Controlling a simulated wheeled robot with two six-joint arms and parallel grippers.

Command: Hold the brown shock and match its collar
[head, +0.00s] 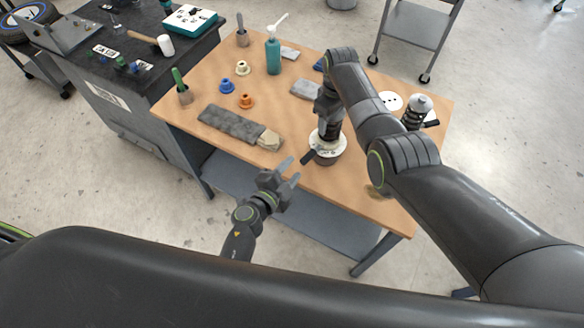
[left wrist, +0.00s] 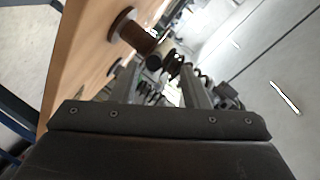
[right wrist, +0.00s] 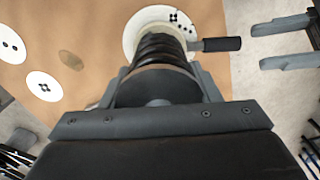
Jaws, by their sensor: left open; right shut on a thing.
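My right gripper (right wrist: 160,98) is shut on a dark shock with a black coil spring (right wrist: 160,48). In the head view the shock (head: 329,131) stands over a round white plate with black dots (head: 331,147); its lower end seems to meet the plate. My left gripper (head: 287,171) is open and empty, in front of the table edge, below and left of the plate. Its fingers also show in the right wrist view (right wrist: 283,44). Flanged collars lie at the table's left: cream (head: 242,69), blue (head: 227,86) and orange (head: 246,101).
A black handle (right wrist: 220,44) juts from the plate's stand.

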